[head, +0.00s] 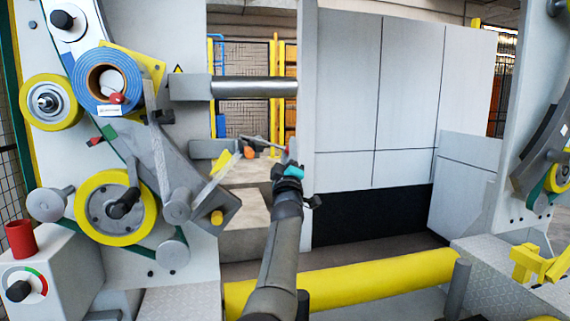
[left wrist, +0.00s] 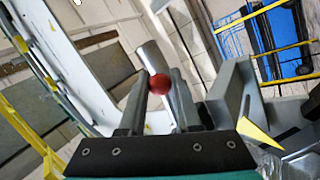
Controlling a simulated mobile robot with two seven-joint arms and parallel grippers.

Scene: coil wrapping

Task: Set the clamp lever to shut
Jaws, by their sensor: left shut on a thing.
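The clamp lever's round red knob (left wrist: 160,84) shows in the left wrist view between the two grey fingers of my left gripper (left wrist: 157,90), which is shut on it. In the head view my left gripper (head: 288,160) is at the end of my raised arm, right of the grey clamp parts on the machine. There the knob is small and mostly hidden by the gripper, and the lever's exact angle cannot be told. An orange ball (head: 250,153) shows just left of the gripper. My right gripper is not in view.
A silver bar (head: 255,87) sticks out above the gripper. A blue coil (head: 107,84) and yellow rollers (head: 117,207) are on the left panel. A yellow rail (head: 350,282) crosses low in front. A control box (head: 45,272) stands at lower left.

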